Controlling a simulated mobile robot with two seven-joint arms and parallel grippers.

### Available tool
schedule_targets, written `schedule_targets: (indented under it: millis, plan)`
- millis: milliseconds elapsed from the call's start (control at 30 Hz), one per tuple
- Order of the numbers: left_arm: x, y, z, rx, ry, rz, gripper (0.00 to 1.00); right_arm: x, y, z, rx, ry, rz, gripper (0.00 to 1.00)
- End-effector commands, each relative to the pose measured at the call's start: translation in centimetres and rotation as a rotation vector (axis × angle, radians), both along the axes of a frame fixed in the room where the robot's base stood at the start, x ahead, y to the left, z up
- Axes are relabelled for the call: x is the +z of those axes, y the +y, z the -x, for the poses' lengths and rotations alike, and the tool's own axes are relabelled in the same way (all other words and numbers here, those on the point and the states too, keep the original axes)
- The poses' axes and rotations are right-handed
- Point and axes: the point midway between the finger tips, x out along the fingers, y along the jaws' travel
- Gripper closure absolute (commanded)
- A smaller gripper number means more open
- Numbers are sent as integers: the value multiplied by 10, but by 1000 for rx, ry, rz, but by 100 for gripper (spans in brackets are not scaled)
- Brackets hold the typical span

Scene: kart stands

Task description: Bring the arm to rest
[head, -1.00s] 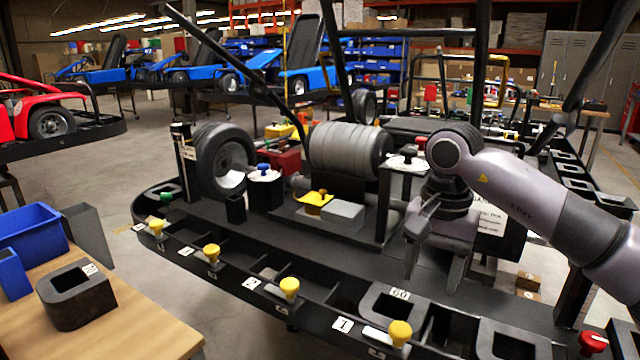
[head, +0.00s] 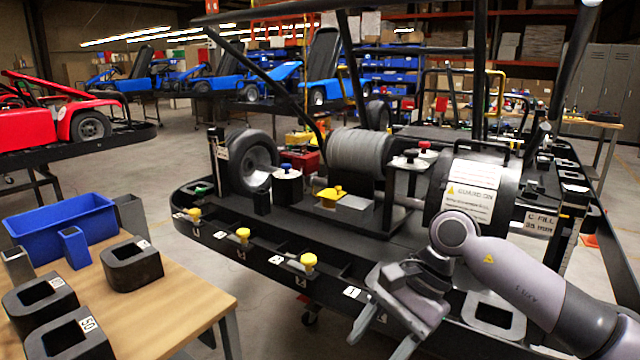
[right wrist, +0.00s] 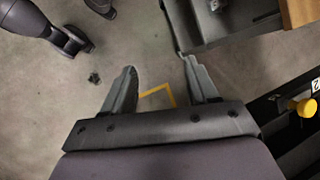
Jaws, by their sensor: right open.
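My right gripper (head: 385,338) comes in from the right in the head view. It hangs low in front of the kart stand's front rail (head: 335,285), near the numbered slots, with its fingers pointing down. In the right wrist view the right gripper (right wrist: 163,85) shows two fingers spread apart with bare concrete floor between them. It is open and empty. A yellow tape mark lies on the floor behind the fingers. My left gripper does not show in the head view.
A wooden table (head: 185,303) with a blue bin (head: 62,228) and black blocks (head: 131,265) stands at left. Yellow knobs (head: 308,262) stick up along the stand's front rail. A guard drum (head: 470,192) stands behind my right arm. Floor is open between table and stand.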

Motion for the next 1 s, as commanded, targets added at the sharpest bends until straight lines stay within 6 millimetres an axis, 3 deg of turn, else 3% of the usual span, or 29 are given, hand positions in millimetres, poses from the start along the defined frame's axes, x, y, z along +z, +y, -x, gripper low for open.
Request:
schedule_targets:
  millis: [100, 200, 300, 433, 567, 700, 867, 967, 1000]
  plan:
    - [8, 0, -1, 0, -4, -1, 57, -3, 45, 28, -107, 186, -235, 41]
    - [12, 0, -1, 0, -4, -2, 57, 5, 75, 46, -227, 378, -431, 41]
    - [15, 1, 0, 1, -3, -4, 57, 18, 94, 57, -360, 594, -611, 41]
    - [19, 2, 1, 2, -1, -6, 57, 36, 104, 60, -548, 911, -820, 41]
    - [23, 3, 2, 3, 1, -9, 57, 47, 96, 51, -748, 1256, -1003, 41]
    - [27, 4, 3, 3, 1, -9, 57, 41, 71, 36, -969, 1654, -1171, 41]
    - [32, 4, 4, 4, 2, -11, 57, 7, 28, 23, -1219, 2133, -1335, 41]
    - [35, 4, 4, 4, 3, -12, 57, -27, -3, 25, -1371, 2441, -1424, 41]
    - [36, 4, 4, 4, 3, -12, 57, -43, -15, 28, 1311, -2350, 1334, 41]
